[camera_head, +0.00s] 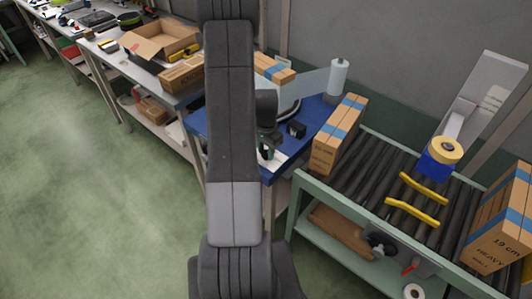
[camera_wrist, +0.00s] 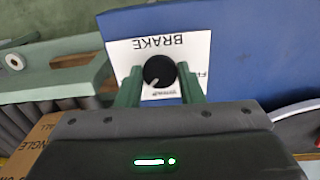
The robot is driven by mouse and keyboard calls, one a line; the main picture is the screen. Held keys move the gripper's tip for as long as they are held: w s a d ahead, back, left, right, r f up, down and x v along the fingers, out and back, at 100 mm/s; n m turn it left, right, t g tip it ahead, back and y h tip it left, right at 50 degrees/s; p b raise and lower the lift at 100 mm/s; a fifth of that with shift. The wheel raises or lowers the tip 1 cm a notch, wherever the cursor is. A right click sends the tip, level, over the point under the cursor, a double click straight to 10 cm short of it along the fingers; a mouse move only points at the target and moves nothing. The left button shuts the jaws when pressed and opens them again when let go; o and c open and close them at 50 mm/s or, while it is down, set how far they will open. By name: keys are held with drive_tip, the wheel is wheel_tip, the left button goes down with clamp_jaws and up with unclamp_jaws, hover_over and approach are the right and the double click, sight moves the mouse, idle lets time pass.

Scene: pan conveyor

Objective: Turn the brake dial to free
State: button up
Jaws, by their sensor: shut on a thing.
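The brake dial (camera_wrist: 159,71) is a round black knob with a white pointer line, on a white label card (camera_wrist: 120,52). The card reads BRAKE, upside down in the wrist view. The pointer aims toward the lower left of that picture. Letters by the card's right edge and under the dial are partly covered. The green fingers of my gripper (camera_wrist: 160,86) stand on either side of the dial, shut on it. In the head view my gripper (camera_head: 268,148) is at the blue table's front, and my arm and gripper hide the dial.
The blue table (camera_head: 318,112) carries a small black item (camera_head: 297,129) and a white film roll (camera_head: 338,78). A roller conveyor (camera_head: 375,165) at right holds cartons, two yellow bars (camera_head: 412,213) and a tape roll (camera_head: 445,151). A steel bench with an open carton stands left. The green floor is clear.

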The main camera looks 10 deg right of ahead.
sight(266, 153)
drive_tip(key=n+b, duration=0.3)
drive_tip(key=n, duration=0.2)
drive_tip(key=shift+f+n, duration=0.1)
drive_tip(key=shift+n, duration=0.2)
drive_tip(key=n+b, duration=0.2)
drive_tip(key=n, duration=0.3)
drive_tip(key=shift+b, duration=0.4)
drive_tip(key=n+b, duration=0.1)
drive_tip(key=n, duration=0.4)
drive_tip(key=shift+n+b, duration=0.3)
drive_tip(key=shift+n, duration=0.1)
drive_tip(key=n+b, duration=0.1)
drive_tip(key=n, duration=0.3)
drive_tip(key=shift+n, duration=0.4)
drive_tip(key=o, duration=1)
wheel_tip(266, 153, up, 14)
